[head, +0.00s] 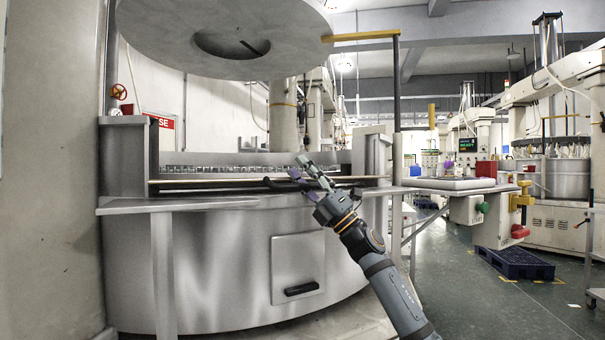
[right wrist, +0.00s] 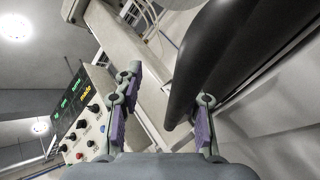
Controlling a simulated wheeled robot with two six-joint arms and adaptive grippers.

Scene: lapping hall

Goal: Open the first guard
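The guard (head: 240,182) seems to be the long low bar across the front of the large round steel machine; it lies level. A black handle (head: 278,185) is on it, partly hidden behind my right gripper (head: 312,170). In the right wrist view, a thick black bar (right wrist: 215,55), apparently this handle, is close in front of the fingers. My right gripper (right wrist: 166,95) is open. The bar's near end shows between its two purple-padded fingers, nearer the right one; I cannot tell whether they touch. My left gripper is out of view.
A large round plate (head: 225,15) hangs above the machine. A steel ledge (head: 180,205) runs along its front, and a lower door has another black handle (head: 301,289). A control box (head: 478,220) stands at the right. Open floor (head: 470,300) lies beyond my right arm.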

